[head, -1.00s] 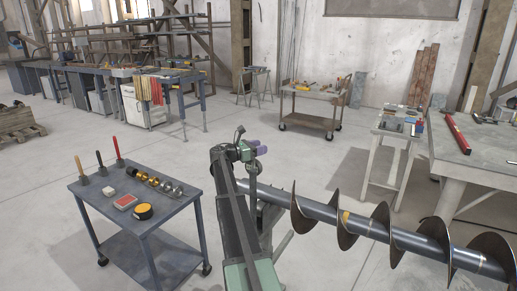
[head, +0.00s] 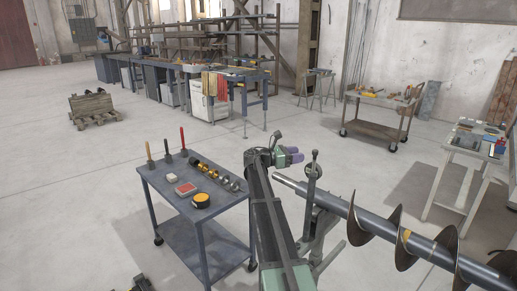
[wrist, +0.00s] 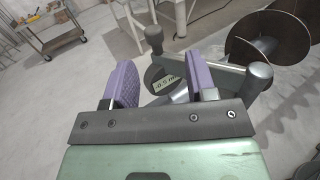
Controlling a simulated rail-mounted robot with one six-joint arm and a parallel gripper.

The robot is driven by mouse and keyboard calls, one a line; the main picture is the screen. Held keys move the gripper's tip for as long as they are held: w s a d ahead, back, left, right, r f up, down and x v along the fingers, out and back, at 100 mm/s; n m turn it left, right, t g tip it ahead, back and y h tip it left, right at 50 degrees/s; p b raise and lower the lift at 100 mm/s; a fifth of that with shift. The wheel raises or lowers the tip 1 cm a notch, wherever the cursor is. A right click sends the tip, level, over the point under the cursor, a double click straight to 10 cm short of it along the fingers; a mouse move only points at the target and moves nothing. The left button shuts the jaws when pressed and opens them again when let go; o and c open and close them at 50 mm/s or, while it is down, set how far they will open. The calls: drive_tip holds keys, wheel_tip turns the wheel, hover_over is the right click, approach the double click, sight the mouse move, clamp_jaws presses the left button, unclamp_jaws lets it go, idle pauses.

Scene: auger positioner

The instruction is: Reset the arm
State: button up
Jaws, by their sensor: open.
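My gripper (head: 291,157) is open and empty, its purple-padded jaws at the end of my green and dark arm in the head view. In the wrist view my gripper (wrist: 162,84) shows its two pads well apart. In the head view the positioner's upright lever (head: 313,165) is just right of the gripper, by the end of the auger (head: 415,243).
A blue-grey cart (head: 163,197) with handled tools, a brass-coloured shaft and a yellow round item stands left of my arm. A brown trolley (head: 375,130) and a pale side table (head: 462,165) are at the right. Open floor lies between the cart and the workbenches.

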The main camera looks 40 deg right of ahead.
drive_tip(key=s+a+f+m+t+y, duration=0.2)
drive_tip(key=s+a+f+m+y, duration=0.3)
drive_tip(key=a, duration=0.5)
drive_tip(key=s+a+f+m+t+y, duration=0.2)
drive_tip(key=s+a+f+m+y, duration=0.2)
drive_tip(key=a+f+m, duration=0.45)
drive_tip(key=s+a+f+t+y, duration=0.1)
drive_tip(key=s+a, duration=0.3)
drive_tip(key=a, duration=0.7)
drive_tip(key=s+a+f+t+y, duration=0.1)
drive_tip(key=s+a+y, duration=0.3)
drive_tip(key=a, duration=0.7)
drive_tip(key=s+a+f+y, duration=0.1)
drive_tip(key=s+a, duration=0.3)
drive_tip(key=a, duration=0.7)
drive_tip(key=shift+f+t+y, duration=0.3)
drive_tip(key=shift+t+y, duration=0.1)
drive_tip(key=shift+y, duration=0.4)
